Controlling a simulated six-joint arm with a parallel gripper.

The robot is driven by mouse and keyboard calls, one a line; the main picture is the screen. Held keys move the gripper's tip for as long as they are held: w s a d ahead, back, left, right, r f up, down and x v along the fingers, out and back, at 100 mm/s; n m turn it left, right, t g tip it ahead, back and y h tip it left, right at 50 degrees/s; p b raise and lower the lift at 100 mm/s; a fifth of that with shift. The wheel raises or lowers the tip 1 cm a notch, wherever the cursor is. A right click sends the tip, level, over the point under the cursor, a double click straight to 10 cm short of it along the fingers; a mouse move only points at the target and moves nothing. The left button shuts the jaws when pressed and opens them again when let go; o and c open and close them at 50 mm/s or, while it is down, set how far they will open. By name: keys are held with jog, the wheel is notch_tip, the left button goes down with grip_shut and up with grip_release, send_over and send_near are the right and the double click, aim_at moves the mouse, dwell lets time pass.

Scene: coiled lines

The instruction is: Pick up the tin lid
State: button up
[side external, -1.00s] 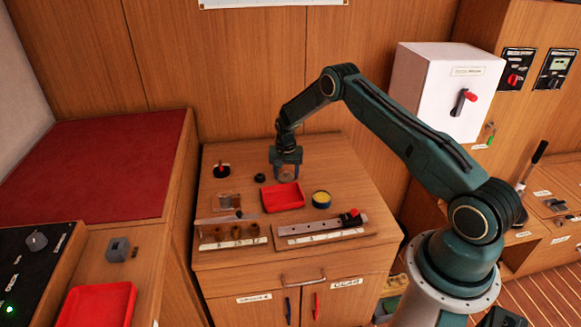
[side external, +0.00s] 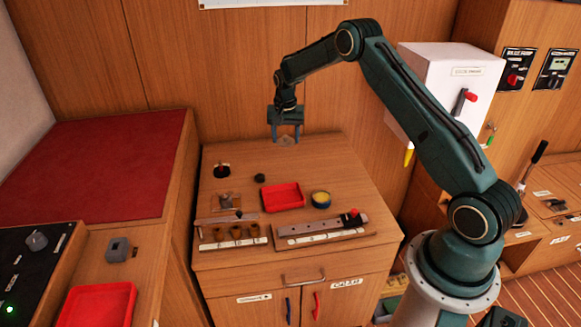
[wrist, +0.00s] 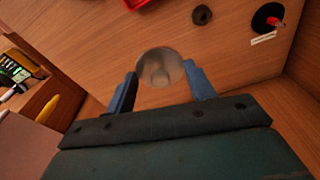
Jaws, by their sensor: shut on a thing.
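The tin lid (wrist: 160,66) is a round, grey metallic disc held between the two blue fingertips of my gripper (wrist: 159,78) in the wrist view. In the side view the lid (side external: 287,141) shows small and pale between the fingers of my gripper (side external: 286,133). My gripper is shut on the lid and points down, apart from the cabinet top, near its back edge. An open round tin with yellow contents (side external: 321,199) stands on the cabinet top, right of the red tray.
On the cabinet top (side external: 345,175) are a red tray (side external: 283,197), a small dark ring (side external: 259,178), a black base with a red-tipped peg (side external: 222,170), a row of brown cups (side external: 235,231) and a grey rail (side external: 322,226). A white box (side external: 450,85) hangs at the right.

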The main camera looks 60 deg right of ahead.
aim_at(288, 137)
jog(key=shift+r, duration=2.6)
jog(key=shift+s+f, duration=0.1)
jog(key=shift+f, duration=0.05)
jog(key=shift+s+f, duration=0.35)
jog(key=s+a+f, duration=0.2)
jog(key=s+f, duration=0.2)
jog(key=s, duration=0.4)
jog(key=s+a+f, duration=0.1)
jog(key=s+f, duration=0.3)
jog(key=s, duration=0.4)
jog(key=shift+a+f, duration=0.35)
jog(key=shift+a, duration=0.05)
jog(key=shift+f, duration=0.1)
jog(key=shift+f, duration=3.05)
jog(key=shift+f, duration=0.2)
